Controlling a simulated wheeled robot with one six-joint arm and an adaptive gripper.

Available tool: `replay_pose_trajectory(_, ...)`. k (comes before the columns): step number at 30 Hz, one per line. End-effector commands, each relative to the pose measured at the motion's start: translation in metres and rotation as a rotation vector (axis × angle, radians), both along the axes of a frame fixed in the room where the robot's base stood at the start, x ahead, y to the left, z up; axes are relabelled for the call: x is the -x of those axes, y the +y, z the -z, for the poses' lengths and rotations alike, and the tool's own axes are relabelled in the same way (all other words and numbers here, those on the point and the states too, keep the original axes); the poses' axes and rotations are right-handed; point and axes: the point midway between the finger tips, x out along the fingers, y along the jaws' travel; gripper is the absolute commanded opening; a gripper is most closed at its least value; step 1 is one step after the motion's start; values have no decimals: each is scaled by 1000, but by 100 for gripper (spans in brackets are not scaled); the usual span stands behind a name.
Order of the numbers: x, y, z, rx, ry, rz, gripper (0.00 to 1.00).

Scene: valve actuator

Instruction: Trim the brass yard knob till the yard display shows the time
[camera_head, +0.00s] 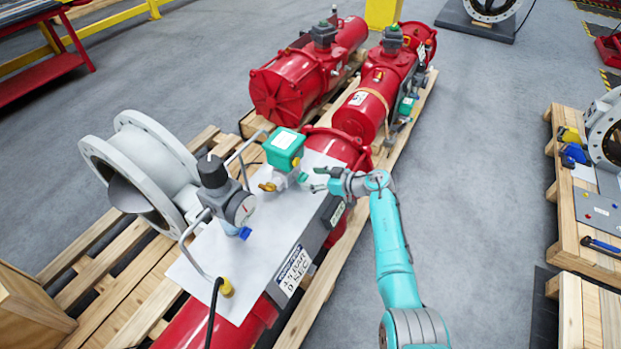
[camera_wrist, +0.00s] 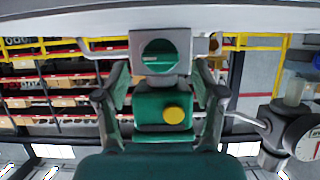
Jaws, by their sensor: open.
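My gripper (camera_head: 316,180) is open in the head view, just right of the valve unit under the teal box (camera_head: 284,148). In the wrist view, which is upside down, a green slotted dial (camera_wrist: 160,55) on a grey square body sits between my fingertips, with a gap on both sides. The teal box (camera_wrist: 165,106), with a yellow disc (camera_wrist: 173,114), also lies between the fingers. A brass-coloured knob (camera_head: 267,187) is on the unit's left side. A sign or display (camera_head: 293,270) on the actuator's side reads roughly "1.4 BAR, 9 SEC". Whether it is the yard display is unclear.
A grey regulator with a gauge (camera_head: 240,208) stands left on the white plate (camera_head: 209,263). A bent metal rail rises near it. A grey flanged pipe piece (camera_head: 147,165) lies on the pallet. Other red actuators (camera_head: 283,88) lie behind.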

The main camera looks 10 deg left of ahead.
Motion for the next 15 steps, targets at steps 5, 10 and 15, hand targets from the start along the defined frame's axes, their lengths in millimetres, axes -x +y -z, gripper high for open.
replay_pose_trajectory(5, -3, 9, 4, 0, 0, 1, 69)
replay_pose_trajectory(10, -4, 10, 5, 0, 0, 1, 69)
replay_pose_trajectory(15, -4, 10, 5, 0, 0, 1, 61)
